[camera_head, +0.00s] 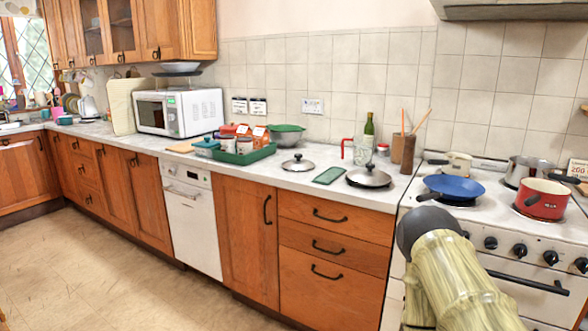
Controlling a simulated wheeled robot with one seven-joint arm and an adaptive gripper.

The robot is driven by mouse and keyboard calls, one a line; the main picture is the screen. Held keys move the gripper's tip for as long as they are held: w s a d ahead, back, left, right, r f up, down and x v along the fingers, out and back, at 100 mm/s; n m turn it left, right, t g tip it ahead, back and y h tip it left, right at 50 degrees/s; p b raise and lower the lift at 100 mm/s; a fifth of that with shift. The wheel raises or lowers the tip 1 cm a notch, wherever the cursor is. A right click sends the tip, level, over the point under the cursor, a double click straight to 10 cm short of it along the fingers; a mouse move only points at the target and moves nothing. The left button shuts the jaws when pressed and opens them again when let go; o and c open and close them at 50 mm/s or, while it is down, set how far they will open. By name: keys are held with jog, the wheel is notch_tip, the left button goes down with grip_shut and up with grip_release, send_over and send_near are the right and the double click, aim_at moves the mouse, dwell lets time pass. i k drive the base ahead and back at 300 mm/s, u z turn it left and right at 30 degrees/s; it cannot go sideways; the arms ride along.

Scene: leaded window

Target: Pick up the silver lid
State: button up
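Two silver lids with dark knobs lie on the light countertop. The smaller silver lid (298,165) is left of a flat green item. The larger silver lid (369,179) is right of that item, near the counter's right end by the stove. The frame does not show which one the task means. My arm rises at the lower right in front of the stove, apart from both lids. My gripper's fingers cannot be made out in this view.
The flat green item (329,175) lies between the lids. Behind the larger lid stand a green bottle (368,141), a red-handled jug (360,151) and a utensil holder (402,150). A green tray (246,158) holds containers. The stove bears a blue pan (455,186) and red pot (541,201). The floor left is clear.

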aim_at(298, 164)
jog(key=u, duration=0.6)
jog(key=i, duration=1.2)
jog(key=z, duration=0.15)
